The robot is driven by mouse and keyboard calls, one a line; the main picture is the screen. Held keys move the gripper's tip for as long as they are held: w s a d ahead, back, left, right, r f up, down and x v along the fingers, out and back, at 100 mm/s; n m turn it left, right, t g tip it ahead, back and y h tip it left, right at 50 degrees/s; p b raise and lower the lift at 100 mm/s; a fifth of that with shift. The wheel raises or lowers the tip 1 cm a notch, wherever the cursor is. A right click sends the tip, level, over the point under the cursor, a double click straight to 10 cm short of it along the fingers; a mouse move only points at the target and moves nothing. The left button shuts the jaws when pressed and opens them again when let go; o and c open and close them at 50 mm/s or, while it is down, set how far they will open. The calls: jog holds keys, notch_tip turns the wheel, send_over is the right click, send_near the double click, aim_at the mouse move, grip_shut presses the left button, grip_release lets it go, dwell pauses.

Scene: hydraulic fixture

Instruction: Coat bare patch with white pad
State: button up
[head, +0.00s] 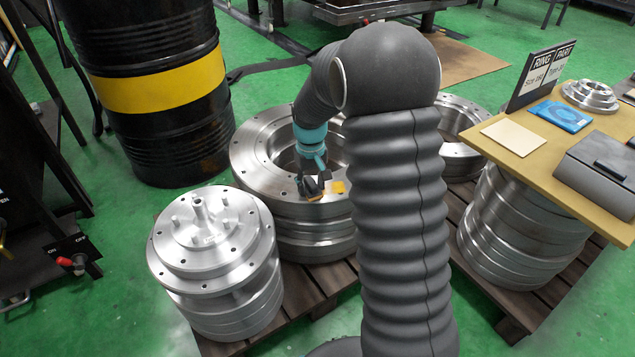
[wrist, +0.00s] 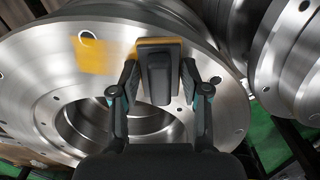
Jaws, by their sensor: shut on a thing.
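My gripper (wrist: 160,80) is shut on a dark block-shaped tool (wrist: 159,60) with a raised grip, held between its two fingers. The tool is over the top face of a large silver flanged ring (wrist: 35,75); I cannot tell whether it touches. An orange-yellow edge shows around the tool's far side; I cannot tell if it is on the tool or the ring. Left of it is a yellow-orange patch (wrist: 92,56) by a bolt hole. In the head view, my gripper (head: 313,188) is just left of this patch (head: 338,187). No white pad face is visible; the tool's underside is hidden.
A smaller flanged part (head: 208,230) with upright studs stands at front left. A black drum (head: 150,135) with a yellow band stands behind. At right, a table (head: 583,170) holds a cream sheet (head: 513,138), a blue item (head: 561,116) and a grey box (head: 600,170).

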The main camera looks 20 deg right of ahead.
aim_at(311, 183)
jog(key=shift+f, duration=0.1)
jog(key=shift+r+p, duration=1.85)
jog(key=shift+r, duration=1.2)
jog(key=shift+r, duration=1.45)
